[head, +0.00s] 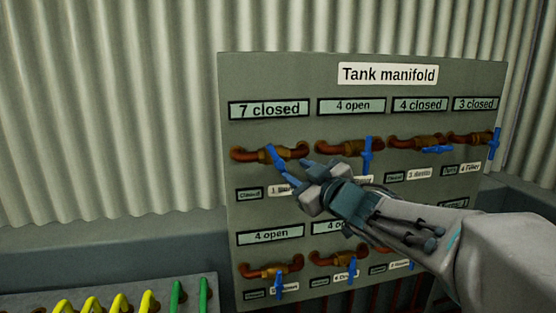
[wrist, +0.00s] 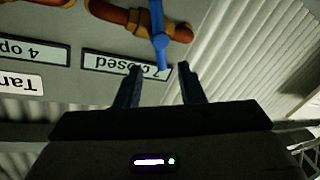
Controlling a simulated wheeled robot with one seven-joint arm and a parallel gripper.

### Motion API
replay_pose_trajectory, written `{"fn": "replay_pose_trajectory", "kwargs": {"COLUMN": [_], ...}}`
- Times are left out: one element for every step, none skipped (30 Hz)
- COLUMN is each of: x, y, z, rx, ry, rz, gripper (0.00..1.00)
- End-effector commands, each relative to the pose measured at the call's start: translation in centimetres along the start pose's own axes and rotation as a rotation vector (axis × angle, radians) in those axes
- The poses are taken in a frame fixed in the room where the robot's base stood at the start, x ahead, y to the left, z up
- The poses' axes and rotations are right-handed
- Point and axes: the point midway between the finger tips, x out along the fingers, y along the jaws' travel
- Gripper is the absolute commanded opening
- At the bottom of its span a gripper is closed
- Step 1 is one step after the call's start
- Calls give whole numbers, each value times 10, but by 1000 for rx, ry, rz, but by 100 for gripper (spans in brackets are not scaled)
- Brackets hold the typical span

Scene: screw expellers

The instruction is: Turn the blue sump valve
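The Tank manifold panel (head: 330,75) carries copper pipes with blue-handled valves. The top-left valve has a blue handle (head: 274,156) slanting down to the right, under a display reading "7 closed" (head: 268,109). Its lower name tag (head: 281,190) starts with 1 and is partly hidden. My gripper (head: 297,172) is at the lower end of this handle. In the wrist view, which is upside down, the handle (wrist: 160,42) reaches toward the gap between the two open fingers of my gripper (wrist: 159,72). I cannot tell whether they touch it.
Other blue handles (head: 367,155) stand right of it, and a lower row (head: 278,286) sits below. My arm covers part of the panel's middle. Yellow and green upright pieces (head: 120,302) are at lower left. A corrugated wall (head: 110,100) stands behind.

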Motion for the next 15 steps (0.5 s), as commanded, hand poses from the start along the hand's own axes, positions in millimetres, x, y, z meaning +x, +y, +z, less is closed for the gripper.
{"fn": "replay_pose_trajectory", "kwargs": {"x": [11, 17, 25, 30, 36, 44, 49, 54, 61, 66, 70, 76, 80, 83, 87], "y": [0, -1, -1, 0, 0, 0, -1, -1, -1, 0, 0, 0, 0, 0, 0], "z": [1, 0, 0, 0, 0, 0, 0, 0, 0, 0, 0, 1, 0, 0, 0], "rx": [1, 1, 2, 1, 1, 1, 2, 1, 1, 1, 1, 1, 0, 0, 1], "ry": [-2, -1, -1, 0, -1, -1, -2, -1, -1, -1, -1, -2, -2, -1, -2], "rz": [-3, -2, -3, -2, -2, -2, -2, -2, -2, -2, -1, 0, 0, 0, 0], "gripper": [35, 35, 35, 35, 35, 35, 35, 35, 35, 35, 35, 35, 35, 35, 35]}}
